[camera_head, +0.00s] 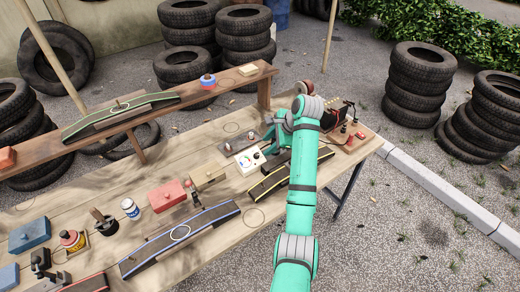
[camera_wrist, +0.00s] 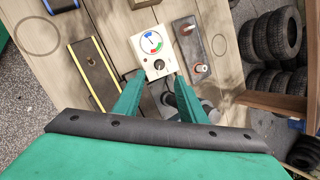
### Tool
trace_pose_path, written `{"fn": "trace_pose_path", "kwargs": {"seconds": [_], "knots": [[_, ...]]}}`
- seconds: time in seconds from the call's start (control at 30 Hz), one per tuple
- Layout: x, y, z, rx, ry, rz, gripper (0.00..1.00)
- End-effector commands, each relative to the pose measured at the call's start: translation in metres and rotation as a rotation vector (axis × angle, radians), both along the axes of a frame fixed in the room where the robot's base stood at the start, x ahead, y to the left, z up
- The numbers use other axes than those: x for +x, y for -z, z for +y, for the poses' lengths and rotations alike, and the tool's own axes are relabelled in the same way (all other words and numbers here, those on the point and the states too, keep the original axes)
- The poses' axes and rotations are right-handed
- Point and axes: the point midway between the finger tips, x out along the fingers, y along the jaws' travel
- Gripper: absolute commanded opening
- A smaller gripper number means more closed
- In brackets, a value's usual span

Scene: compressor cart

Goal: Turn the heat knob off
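A small white control panel (camera_wrist: 144,42) carries a round dial (camera_wrist: 151,42) with blue, red and green parts. Below the dial sits a black heat knob (camera_wrist: 159,64); its exact setting is too small to tell. The same white panel shows on the bench in the head view (camera_head: 244,166), partly beside my arm. My gripper (camera_wrist: 159,78) is open and empty, its two green fingers spread on either side of the panel's near edge. The knob appears between and just beyond the fingertips; I cannot tell whether anything touches. In the head view, my gripper (camera_head: 268,142) is above the bench by the panel.
A grey plate with posts (camera_wrist: 192,52) lies right of the panel in the wrist view. A yellow-edged black strip (camera_wrist: 94,72) lies to the left. A raised wooden shelf (camera_head: 215,92) runs behind the bench. A red box (camera_head: 167,196) and other parts stand leftward.

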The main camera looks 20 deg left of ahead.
Motion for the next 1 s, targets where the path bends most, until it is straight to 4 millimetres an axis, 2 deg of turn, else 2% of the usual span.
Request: {"fn": "trace_pose_path", "kwargs": {"seconds": [0.3, 0.5, 0.7, 0.97, 1.0], "knots": [[0.01, 0.049, 0.026, -0.002, -0.001, 0.005, 0.38], [0.015, 0.072, 0.04, -0.002, -0.002, 0.002, 0.38], [0.015, 0.081, 0.052, -0.001, -0.011, 0.001, 0.38], [0.017, 0.082, 0.048, -0.001, -0.005, 0.0, 0.38], [0.017, 0.082, 0.048, -0.001, -0.004, 0.001, 0.33]]}}
